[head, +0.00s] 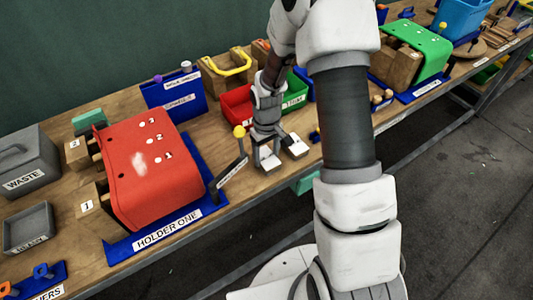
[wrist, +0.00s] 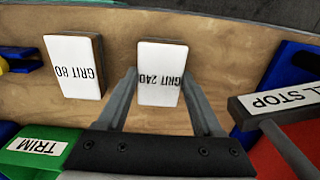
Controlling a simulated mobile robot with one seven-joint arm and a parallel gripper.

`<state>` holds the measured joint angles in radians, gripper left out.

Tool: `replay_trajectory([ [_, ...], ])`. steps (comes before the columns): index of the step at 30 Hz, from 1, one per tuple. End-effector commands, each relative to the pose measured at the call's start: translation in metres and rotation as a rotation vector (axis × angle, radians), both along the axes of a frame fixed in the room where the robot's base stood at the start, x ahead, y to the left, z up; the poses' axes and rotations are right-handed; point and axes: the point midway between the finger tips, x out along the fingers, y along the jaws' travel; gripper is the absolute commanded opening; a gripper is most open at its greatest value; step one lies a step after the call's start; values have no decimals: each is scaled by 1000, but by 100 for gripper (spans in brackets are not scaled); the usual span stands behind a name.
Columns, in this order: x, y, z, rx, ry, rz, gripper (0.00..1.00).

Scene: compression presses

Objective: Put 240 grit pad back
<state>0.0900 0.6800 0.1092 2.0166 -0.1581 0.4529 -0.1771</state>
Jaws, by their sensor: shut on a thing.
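The 240 grit pad (wrist: 160,62) is a white-faced block with a dark side, labelled "GRIT 240". It stands between the fingertips of my gripper (wrist: 160,78) in the wrist view, and the gripper is shut on it. In the head view the 240 grit pad (head: 268,162) is below my gripper (head: 270,150), low at the wooden bench's front edge. I cannot tell whether it touches the bench. The similar 80 grit pad (wrist: 75,68) lies apart from it, to the left in the wrist view and to the right in the head view (head: 297,146).
The red holder one press (head: 150,165) and a lever labelled stop (head: 232,172) stand left of my gripper. A red bin (head: 237,103) and the green trim bin (head: 294,92) stand behind it. A blue box (head: 175,97) is at the back left.

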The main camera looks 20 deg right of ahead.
Motion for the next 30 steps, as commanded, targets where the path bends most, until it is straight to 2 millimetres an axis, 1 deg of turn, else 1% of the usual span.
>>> replay_trajectory([
  [4, 0, 0, 0, 0, -1, 0, 16],
  [8, 0, 0, -4, 0, -1, 0, 16],
  [9, 0, 0, -3, 0, -1, 0, 73],
  [13, 0, 0, -2, 0, -1, 0, 96],
  [14, 0, 0, -2, 0, -1, 0, 98],
  [23, 0, 0, -1, 0, -1, 0, 98],
  [26, 1, 0, 5, 0, -3, -1, 98],
  [30, 1, 0, 26, 1, -6, -1, 98],
])
